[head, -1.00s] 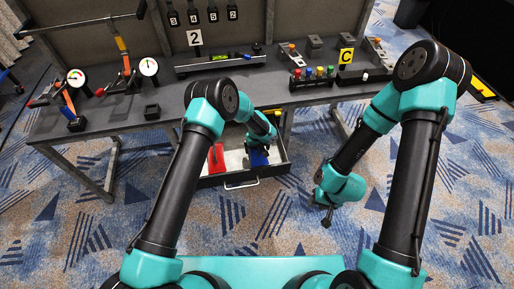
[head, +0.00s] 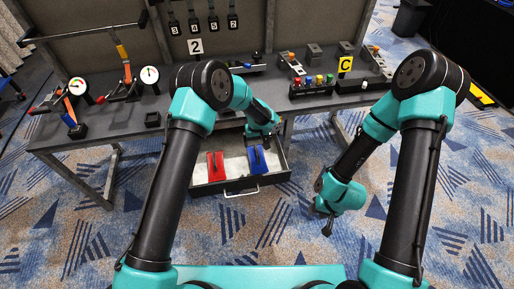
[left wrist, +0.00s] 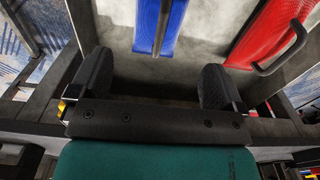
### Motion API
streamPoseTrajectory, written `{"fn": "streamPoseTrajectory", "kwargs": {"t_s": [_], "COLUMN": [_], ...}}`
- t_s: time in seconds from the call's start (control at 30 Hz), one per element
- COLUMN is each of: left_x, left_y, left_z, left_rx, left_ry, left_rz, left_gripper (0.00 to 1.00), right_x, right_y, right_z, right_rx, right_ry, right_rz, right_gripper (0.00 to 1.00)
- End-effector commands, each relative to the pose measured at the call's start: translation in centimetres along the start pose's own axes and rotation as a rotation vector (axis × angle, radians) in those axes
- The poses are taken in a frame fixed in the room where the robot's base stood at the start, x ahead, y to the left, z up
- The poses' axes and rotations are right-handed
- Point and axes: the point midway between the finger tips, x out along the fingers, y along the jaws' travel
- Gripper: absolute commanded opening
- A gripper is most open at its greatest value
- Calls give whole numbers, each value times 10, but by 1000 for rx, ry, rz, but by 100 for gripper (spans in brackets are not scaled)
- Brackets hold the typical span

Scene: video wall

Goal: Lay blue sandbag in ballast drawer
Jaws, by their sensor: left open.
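The blue sandbag (head: 257,161) lies in the right part of the open ballast drawer (head: 240,187). In the left wrist view the blue sandbag (left wrist: 160,24) shows past the fingers, apart from them. A red sandbag (head: 216,165) lies to its left in the drawer; it also shows in the left wrist view (left wrist: 276,30) with its dark handle. My left gripper (head: 267,140) is at the drawer's back, behind the blue sandbag. Its fingers (left wrist: 158,82) are wide apart with nothing between them. My right gripper (head: 327,226) hangs low over the carpet, right of the drawer; its jaws are too small to judge.
The grey workbench (head: 190,118) stands behind and above the drawer, with its front edge near my left forearm. Gauges with levers (head: 120,88) stand on its left. A row of coloured knobs (head: 312,82) is on its right. Carpet in front of the drawer is clear.

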Motion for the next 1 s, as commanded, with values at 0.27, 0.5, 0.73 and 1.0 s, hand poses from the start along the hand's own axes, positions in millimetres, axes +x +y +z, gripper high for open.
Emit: {"fn": "streamPoseTrajectory", "kwargs": {"t_s": [0.27, 0.5, 0.73, 1.0], "left_x": [-14, -14, -13, -13], "left_y": [0, 0, 0, 0], "left_z": [0, 0, 0, 0], "left_rx": [0, 0, 0, 0], "left_ry": [-2, -2, -1, -1], "left_rz": [-1, 0, 0, 0], "left_gripper": [95, 95, 95, 95], "right_x": [0, 0, 0, 0], "right_y": [0, 0, 0, 0], "right_z": [0, 0, 0, 0], "right_rx": [0, 0, 0, 0], "right_ry": [0, 0, 0, 0], "right_rz": [0, 0, 0, 0], "right_gripper": [39, 39, 39, 39]}}
